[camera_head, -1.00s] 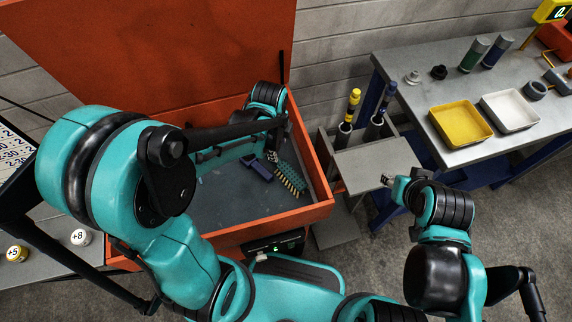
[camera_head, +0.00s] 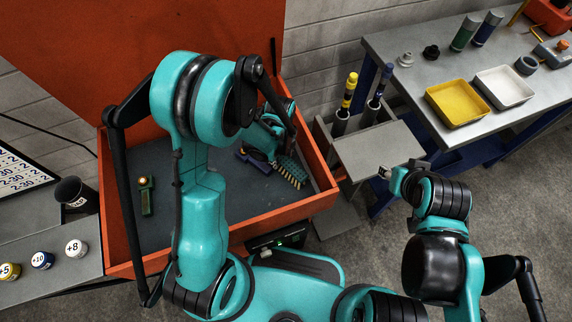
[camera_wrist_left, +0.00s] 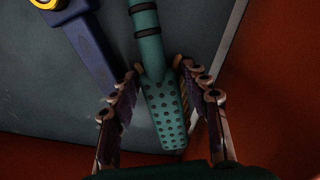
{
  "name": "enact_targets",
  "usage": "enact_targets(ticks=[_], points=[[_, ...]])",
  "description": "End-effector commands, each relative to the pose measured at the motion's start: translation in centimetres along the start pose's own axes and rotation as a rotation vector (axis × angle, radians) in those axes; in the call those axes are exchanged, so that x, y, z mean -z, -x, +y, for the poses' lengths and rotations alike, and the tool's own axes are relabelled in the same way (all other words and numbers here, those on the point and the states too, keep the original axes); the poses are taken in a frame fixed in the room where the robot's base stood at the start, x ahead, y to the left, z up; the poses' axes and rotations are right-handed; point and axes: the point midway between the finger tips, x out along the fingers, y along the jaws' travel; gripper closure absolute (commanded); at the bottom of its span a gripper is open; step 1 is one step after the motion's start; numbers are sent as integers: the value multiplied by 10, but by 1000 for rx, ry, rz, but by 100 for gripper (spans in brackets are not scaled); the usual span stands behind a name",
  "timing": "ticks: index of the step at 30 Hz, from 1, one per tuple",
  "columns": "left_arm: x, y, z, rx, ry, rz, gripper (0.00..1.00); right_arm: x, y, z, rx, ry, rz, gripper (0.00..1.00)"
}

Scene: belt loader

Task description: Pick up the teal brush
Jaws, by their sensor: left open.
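The teal brush (camera_head: 290,171) lies in the right part of the orange box, its pale bristles showing at one edge in the head view. In the left wrist view, its dotted head (camera_wrist_left: 166,115) lies between my open left gripper's fingers (camera_wrist_left: 158,72), with a gap on each side. Its handle with black bands runs toward the top of that view. In the head view my left gripper (camera_head: 277,158) is down in the box beside the brush, partly hidden by my arm. My right gripper (camera_head: 385,172) is outside the box, too small to read.
A navy tool (camera_wrist_left: 92,48) lies close to the brush, left of it in the wrist view. The orange box wall (camera_head: 320,190) is near on the right. A green object (camera_head: 146,195) lies at the box's left. A grey holder (camera_head: 378,152) stands right of the box.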

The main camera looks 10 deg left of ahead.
Motion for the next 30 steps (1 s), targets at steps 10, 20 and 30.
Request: enact_targets(ticks=[10, 20, 30], points=[[0, -2, 0, 0, 0, 0, 85, 0, 0, 0, 0, 0, 0, 60], [0, -1, 0, 1, 0, 0, 100, 0, 0, 0, 0, 0, 0, 60], [0, 34, 1, 0, 0, 0, 100, 9, 12, 0, 0, 0, 0, 60]])
